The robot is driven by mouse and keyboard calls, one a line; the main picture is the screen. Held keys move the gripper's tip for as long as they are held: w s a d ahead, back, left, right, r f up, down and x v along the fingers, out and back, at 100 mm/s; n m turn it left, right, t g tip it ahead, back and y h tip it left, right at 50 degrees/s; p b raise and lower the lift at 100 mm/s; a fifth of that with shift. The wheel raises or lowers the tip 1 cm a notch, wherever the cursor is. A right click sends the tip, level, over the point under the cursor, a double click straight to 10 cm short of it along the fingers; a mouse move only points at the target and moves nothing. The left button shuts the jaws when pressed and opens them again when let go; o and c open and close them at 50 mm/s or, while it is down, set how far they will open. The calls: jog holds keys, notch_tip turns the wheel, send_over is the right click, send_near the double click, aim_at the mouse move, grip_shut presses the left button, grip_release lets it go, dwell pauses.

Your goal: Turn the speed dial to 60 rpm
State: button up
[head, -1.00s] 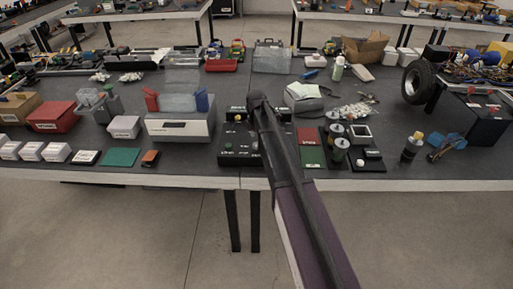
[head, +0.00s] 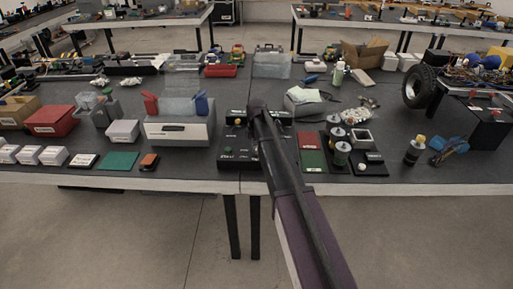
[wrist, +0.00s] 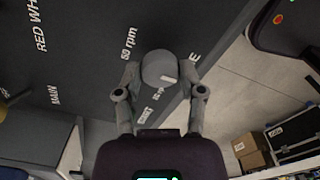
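The speed dial (wrist: 158,68) is a round grey knob on a black panel in the wrist view. It has a pale marker mark on its top, toward the lower right. A white label ending in "rpm" (wrist: 128,42) is printed at its upper left; its first figures are hard to read. My gripper (wrist: 160,72) has one finger on each side of the dial, very close to it; whether both touch is unclear. In the head view my arm reaches over the black control panel (head: 237,158) and hides the dial and fingertips.
Other printed labels (wrist: 41,28) lie on the panel. In the head view a grey machine (head: 180,131) stands left of the panel. Red and green plates (head: 312,159) and several canisters (head: 342,154) sit to its right. The table's front edge (head: 130,180) is close to the panel.

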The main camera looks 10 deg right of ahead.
grip_shut()
